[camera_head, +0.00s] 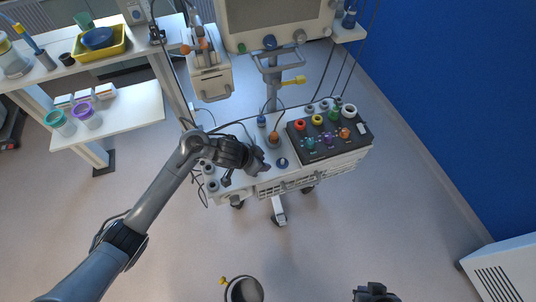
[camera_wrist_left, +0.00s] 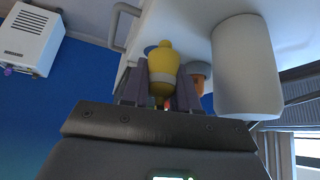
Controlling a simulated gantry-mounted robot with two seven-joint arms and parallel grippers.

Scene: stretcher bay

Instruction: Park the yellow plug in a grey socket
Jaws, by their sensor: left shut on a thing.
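My left gripper (camera_head: 262,165) is over the front left part of the white cart top. In the left wrist view it (camera_wrist_left: 162,92) is shut on the yellow plug (camera_wrist_left: 162,66), which has a rounded head and a pale band. The plug is hidden in the head view. Small grey sockets (camera_head: 324,105) stand in a row behind the dark panel; round dark-topped grey fittings (camera_head: 211,185) sit at the cart's left end. A dark part at the bottom edge looks like my right gripper (camera_head: 375,292); its jaws are not clear.
The dark panel (camera_head: 322,145) carries red, yellow, green, teal, purple and orange fittings. A large grey cylinder (camera_wrist_left: 245,68) is close by in the wrist view. Cables hang behind.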

